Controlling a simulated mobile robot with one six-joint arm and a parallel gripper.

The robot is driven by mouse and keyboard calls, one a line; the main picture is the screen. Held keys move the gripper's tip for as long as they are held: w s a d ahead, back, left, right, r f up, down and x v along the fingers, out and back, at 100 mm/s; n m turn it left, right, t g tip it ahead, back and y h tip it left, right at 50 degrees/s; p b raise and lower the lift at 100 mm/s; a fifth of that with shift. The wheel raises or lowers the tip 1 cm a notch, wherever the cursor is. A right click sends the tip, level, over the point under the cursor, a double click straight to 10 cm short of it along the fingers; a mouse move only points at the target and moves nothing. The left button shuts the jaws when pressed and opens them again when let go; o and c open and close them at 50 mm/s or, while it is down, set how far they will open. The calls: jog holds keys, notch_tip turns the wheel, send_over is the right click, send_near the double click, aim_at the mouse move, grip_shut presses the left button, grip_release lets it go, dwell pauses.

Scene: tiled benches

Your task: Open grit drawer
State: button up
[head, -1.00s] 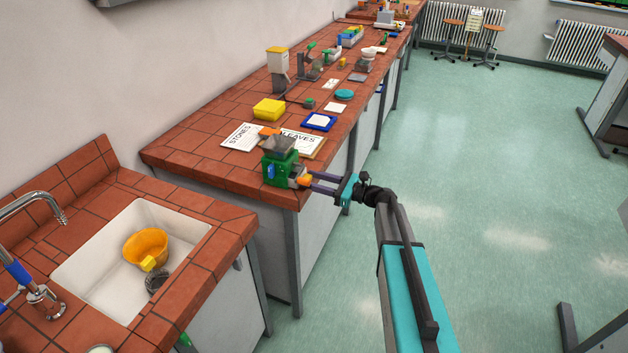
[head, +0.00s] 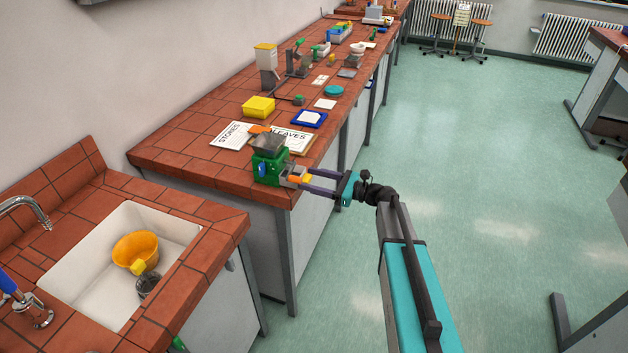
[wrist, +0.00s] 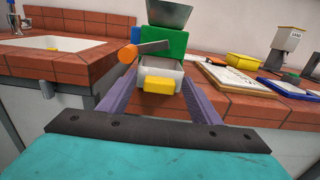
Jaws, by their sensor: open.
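A green mill (head: 265,167) with a grey hopper (head: 268,143) on top stands at the near corner of the tiled bench. The wrist view also shows the mill (wrist: 170,42). A pale grey drawer (wrist: 172,74) at its base faces me, with a yellow handle (wrist: 158,86) on its front. An orange crank knob (wrist: 127,54) sits to the left, above the drawer. My gripper (wrist: 157,80) is open, with its purple fingers on either side of the drawer front and handle. I cannot tell whether they touch. My gripper (head: 309,181) comes from the right in the head view.
Behind the mill lie a STONES sheet (head: 232,136) and a LEAVES sheet (head: 297,138), with a yellow tub (head: 258,106) and a blue tray (head: 309,118) beyond. A sink (head: 82,290) with an orange bowl (head: 135,248) is at left. The floor to the right is clear.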

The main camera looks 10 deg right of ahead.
jog(key=shift+s+d, duration=0.1)
jog(key=b+v, duration=0.4)
jog(key=v, duration=0.9)
jog(key=shift+d, duration=0.25)
jog(key=shift+s, duration=0.1)
